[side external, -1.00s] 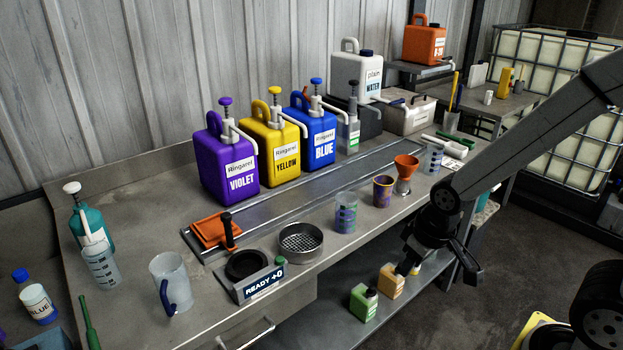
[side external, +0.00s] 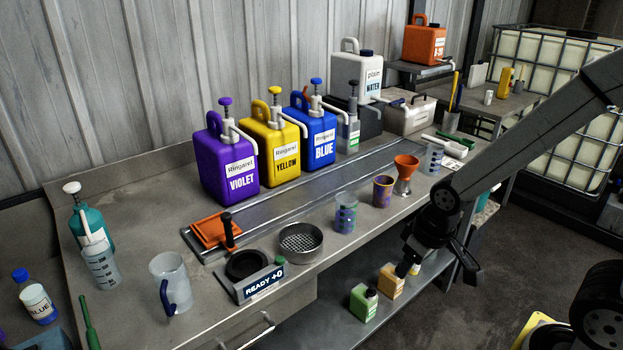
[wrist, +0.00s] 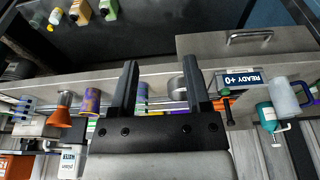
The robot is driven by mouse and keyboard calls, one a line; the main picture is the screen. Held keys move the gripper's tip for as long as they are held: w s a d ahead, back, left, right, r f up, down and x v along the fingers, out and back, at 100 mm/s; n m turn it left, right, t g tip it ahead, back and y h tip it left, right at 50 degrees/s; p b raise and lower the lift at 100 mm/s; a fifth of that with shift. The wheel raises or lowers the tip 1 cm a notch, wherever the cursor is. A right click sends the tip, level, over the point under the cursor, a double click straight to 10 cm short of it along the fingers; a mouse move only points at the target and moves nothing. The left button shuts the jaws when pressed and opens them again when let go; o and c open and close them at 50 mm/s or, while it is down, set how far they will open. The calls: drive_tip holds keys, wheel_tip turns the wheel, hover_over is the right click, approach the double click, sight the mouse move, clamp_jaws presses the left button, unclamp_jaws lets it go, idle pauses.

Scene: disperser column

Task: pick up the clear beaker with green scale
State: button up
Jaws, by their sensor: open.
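A clear beaker (side external: 346,213) with a coloured scale stands upright near the bench's front edge, left of a purple-and-orange cup. Its marks look bluish to green, too small to read surely. In the wrist view the beaker (wrist: 142,96) shows partly between my fingers, nearer the left one, its lower part hidden by the gripper body. My gripper (wrist: 159,62) is open and empty. In the side view it hangs in front of the bench's front edge, right of the beaker and apart from it.
The patterned cup (side external: 383,191), orange funnel (side external: 406,168) and another marked beaker (side external: 433,158) stand to the right. A sieve (side external: 301,243) stands close left. Violet, yellow and blue canisters (side external: 312,136) line the back. Small bottles (side external: 364,302) sit on the lower shelf.

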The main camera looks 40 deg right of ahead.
drive_tip(key=o, duration=0.4)
drive_tip(key=shift+w, duration=0.1)
drive_tip(key=n+t, duration=0.1)
drive_tip(key=t, duration=0.4)
approach(356, 207)
drive_tip(key=s+a+f, duration=0.4)
drive_tip(key=w+d+t, duration=0.1)
drive_tip(key=w, duration=0.1)
drive_tip(key=w+d+f+n+t+y, duration=0.1)
drive_tip(key=w+d+t, duration=0.1)
drive_tip(key=w+d+f+n+t+y, duration=0.1)
drive_tip(key=w+t, duration=0.1)
drive_tip(key=shift+w+d+f, duration=0.15)
drive_tip(key=shift+w, duration=0.15)
drive_tip(key=shift+w+d+f+n+t+y, duration=0.2)
drive_tip(key=shift+d+n+t+y, duration=0.1)
drive_tip(key=shift+y, duration=0.2)
drive_tip(key=shift+s+d+f+n+t+y, duration=0.25)
drive_tip(key=shift+t+y, duration=0.3)
drive_tip(key=shift+y, duration=0.2)
drive_tip(key=shift+s+d+f+n+t+y, duration=0.25)
drive_tip(key=shift+t+y, duration=0.25)
drive_tip(key=shift+y, duration=0.3)
drive_tip(key=shift+s+d+f+n+t+y, duration=0.2)
drive_tip(key=shift+d+t+y, duration=0.1)
drive_tip(key=shift+t+y, duration=0.35)
